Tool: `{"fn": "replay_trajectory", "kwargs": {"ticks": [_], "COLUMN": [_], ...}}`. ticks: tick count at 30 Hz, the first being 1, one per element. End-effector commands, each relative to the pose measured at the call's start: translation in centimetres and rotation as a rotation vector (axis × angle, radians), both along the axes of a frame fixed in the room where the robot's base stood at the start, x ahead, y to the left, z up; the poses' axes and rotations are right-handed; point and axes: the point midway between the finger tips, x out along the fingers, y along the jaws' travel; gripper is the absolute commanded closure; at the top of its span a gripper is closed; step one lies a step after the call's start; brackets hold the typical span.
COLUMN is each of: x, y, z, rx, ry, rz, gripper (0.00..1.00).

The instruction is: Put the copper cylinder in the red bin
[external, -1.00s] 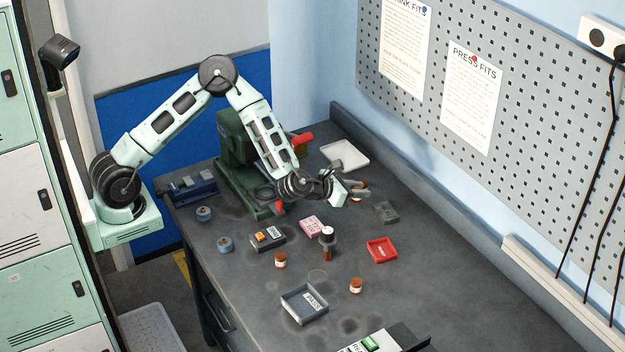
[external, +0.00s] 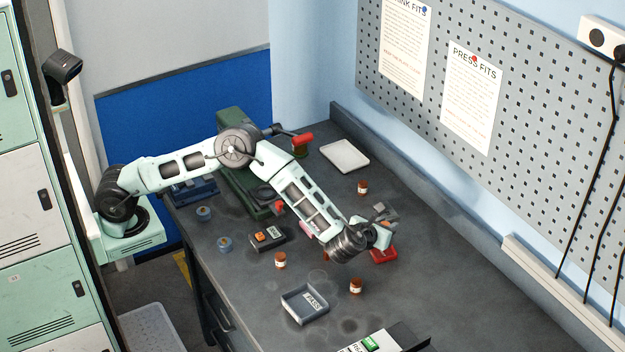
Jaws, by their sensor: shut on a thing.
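My gripper (external: 384,216) is above the table by the far side of the red bin (external: 384,257). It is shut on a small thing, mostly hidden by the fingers. A small copper-brown bit of it shows at the jaws, consistent with the copper cylinder (external: 379,208). The red bin is a shallow tray on the bench, and its far part is covered by my wrist. I cannot tell how high the held thing is above the bench.
Brown labelled jars stand behind the gripper (external: 362,188), at the middle left (external: 280,260) and in front (external: 356,287). A grey PASS tray (external: 305,305) lies in front. A white tray (external: 345,155) and a green press (external: 235,180) stand farther back.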

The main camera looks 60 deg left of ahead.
Motion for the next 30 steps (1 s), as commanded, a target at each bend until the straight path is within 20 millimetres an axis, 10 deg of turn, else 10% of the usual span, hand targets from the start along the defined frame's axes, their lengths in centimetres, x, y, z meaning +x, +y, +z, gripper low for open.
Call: {"fn": "replay_trajectory", "kwargs": {"ticks": [15,27,28,30], "x": [0.0,0.0,0.0,0.0], "y": [0.0,0.0,0.0,0.0], "z": [-5.6,-6.2,-6.2,-6.1], "rx": [0.001,-0.002,-0.001,-0.001], "ry": [-0.001,-0.003,-0.002,-0.002], "rz": [-0.001,-0.001,-0.001,-0.001], "gripper": [1.0,1.0,0.68,0.52]}}
